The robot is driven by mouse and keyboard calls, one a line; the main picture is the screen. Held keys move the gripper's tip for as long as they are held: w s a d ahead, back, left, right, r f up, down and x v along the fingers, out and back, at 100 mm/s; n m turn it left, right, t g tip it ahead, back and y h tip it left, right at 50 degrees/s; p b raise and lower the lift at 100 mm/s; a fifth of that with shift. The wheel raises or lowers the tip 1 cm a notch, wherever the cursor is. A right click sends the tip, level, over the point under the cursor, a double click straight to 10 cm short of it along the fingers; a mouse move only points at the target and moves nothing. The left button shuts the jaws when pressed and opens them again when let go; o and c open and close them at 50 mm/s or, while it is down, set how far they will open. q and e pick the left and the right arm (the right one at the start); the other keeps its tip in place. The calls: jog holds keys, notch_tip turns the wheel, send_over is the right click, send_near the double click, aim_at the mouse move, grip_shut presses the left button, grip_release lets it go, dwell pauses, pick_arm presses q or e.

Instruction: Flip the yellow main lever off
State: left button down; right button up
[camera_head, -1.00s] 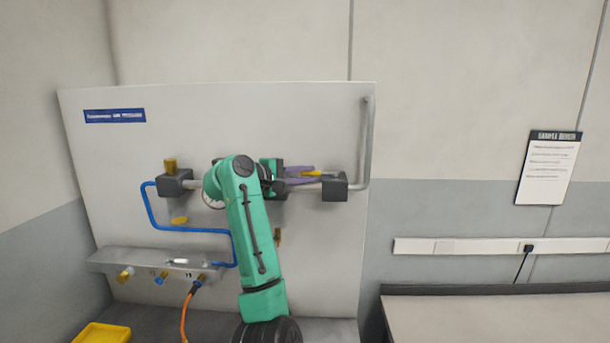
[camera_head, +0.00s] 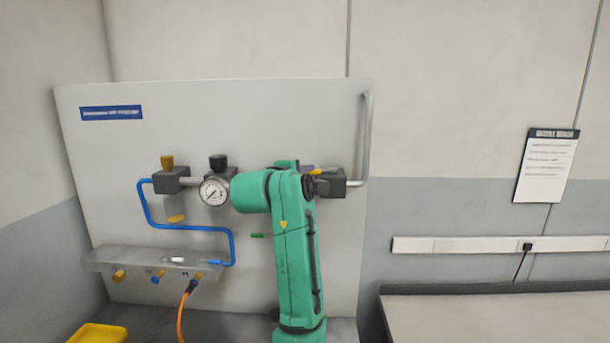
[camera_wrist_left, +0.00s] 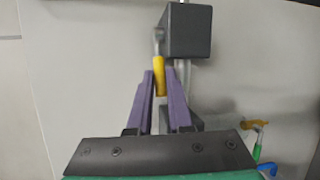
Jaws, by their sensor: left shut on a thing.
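The yellow main lever (camera_head: 316,172) sits at the dark valve block (camera_head: 333,186) on the right of the panel. Only a short piece of it shows in the head view. In the left wrist view the lever (camera_wrist_left: 160,76) points from the block (camera_wrist_left: 188,32) down between the purple fingers. My left gripper (camera_wrist_left: 160,86) is shut on the lever near its free end. My right gripper is not in view.
A round gauge (camera_head: 213,191), a yellow-topped valve (camera_head: 168,172) and a blue hose (camera_head: 147,208) are left of my arm. A small shelf (camera_head: 110,259) holds fittings with an orange hose (camera_head: 181,315). A grey pipe (camera_head: 367,130) rises beside the block. A bench (camera_head: 490,310) stands right.

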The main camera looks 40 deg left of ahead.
pick_arm(q)
jog(key=shift+s+d+n+g+y, duration=0.1)
jog(key=shift+d+n+g+y, duration=0.25)
jog(key=shift+n+y, duration=0.35)
jog(key=shift+d+n+g+y, duration=0.25)
jog(key=shift+d+n+y, duration=0.25)
jog(key=shift+y, duration=0.4)
jog(key=c, duration=0.8)
grip_release()
jog(key=shift+a, duration=0.15)
jog(key=shift+c, duration=0.2)
jog(key=b+v, duration=0.5)
jog(key=v, duration=0.9)
jog(key=shift+s+d+b, duration=0.25)
jog(key=shift+b, duration=0.15)
